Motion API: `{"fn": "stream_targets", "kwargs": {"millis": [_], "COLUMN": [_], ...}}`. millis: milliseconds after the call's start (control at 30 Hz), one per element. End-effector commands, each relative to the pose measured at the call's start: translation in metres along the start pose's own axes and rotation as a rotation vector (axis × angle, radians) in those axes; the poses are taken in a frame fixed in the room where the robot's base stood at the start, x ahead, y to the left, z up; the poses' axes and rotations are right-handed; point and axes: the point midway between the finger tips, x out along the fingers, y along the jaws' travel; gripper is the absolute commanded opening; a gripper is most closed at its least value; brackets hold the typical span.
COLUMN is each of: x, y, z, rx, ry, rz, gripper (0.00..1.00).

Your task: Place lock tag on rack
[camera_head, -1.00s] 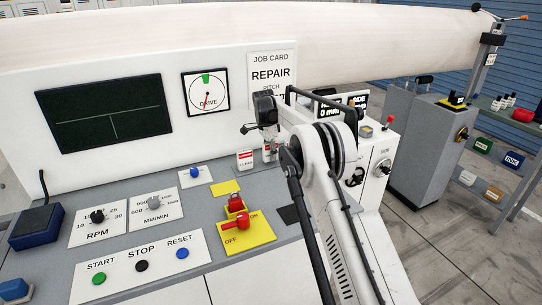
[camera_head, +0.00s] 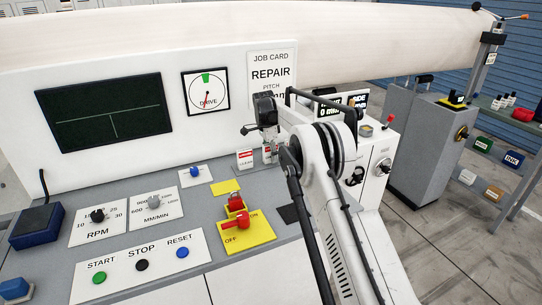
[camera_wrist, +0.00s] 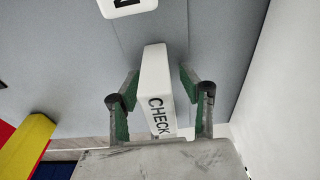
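A white block lettered CHECK (camera_wrist: 157,98) stands between the fingers of my gripper (camera_wrist: 160,85) in the wrist view. Narrow gaps show between it and the green finger pads, so my gripper looks open around it. In the head view my gripper (camera_head: 268,153) points down at the back of the grey console, and the block there is mostly hidden. A small white tag with a red band (camera_head: 245,159) stands just left of the fingers. Another white lettered piece (camera_wrist: 128,6) shows at the top of the wrist view. I cannot tell which piece is the lock tag, or make out a rack.
A red switch handle (camera_head: 236,219) sits on a yellow ON/OFF plate (camera_head: 262,236) in front of my gripper. Knob panels and a button panel (camera_head: 140,264) cover the console's left. The upright panel with the job card (camera_head: 271,66) rises close behind my gripper.

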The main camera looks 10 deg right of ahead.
Motion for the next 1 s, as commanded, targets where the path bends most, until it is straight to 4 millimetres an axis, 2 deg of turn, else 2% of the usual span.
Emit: {"fn": "stream_targets", "kwargs": {"millis": [500, 867, 1000], "x": [-0.094, -0.128, -0.157], "y": [0.000, 0.004, 0.017], "z": [0.001, 0.000, -0.002], "rx": [-0.001, -0.018, -0.078], "ry": [0.000, 0.000, 0.000], "rz": [0.000, -0.009, -0.036], "gripper": [0.40, 0.40, 0.40]}}
